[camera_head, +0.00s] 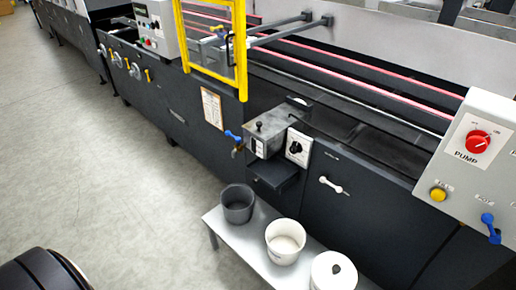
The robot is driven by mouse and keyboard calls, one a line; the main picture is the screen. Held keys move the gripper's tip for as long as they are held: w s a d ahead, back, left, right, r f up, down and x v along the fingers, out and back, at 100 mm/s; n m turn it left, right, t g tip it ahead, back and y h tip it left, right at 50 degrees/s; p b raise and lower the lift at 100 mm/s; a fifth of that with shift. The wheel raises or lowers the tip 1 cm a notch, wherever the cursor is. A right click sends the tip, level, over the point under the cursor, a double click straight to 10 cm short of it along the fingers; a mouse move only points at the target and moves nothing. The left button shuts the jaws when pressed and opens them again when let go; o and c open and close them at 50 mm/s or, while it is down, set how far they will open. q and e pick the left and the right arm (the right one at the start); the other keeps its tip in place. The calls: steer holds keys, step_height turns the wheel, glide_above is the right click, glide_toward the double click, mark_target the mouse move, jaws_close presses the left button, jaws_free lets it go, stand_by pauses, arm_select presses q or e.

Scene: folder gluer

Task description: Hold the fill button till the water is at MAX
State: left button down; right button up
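A grey control panel (468,160) stands at the right edge. It carries a red PUMP knob (478,142). Below it is a round yellow button (438,194) with a small label above it, too small to read surely. A blue lever (490,228) sits lower right on the panel, near a label that seems to read POT. No water level and no MAX mark can be made out. Neither of my grippers is in view, and nothing touches the yellow button.
A low bench (232,246) holds a dark bucket (237,204), a white bucket (285,242) and a lidded white pot (333,272). A grey metal box (266,137) juts from the machine. A yellow guard frame (241,60) stands behind. The floor at left is clear.

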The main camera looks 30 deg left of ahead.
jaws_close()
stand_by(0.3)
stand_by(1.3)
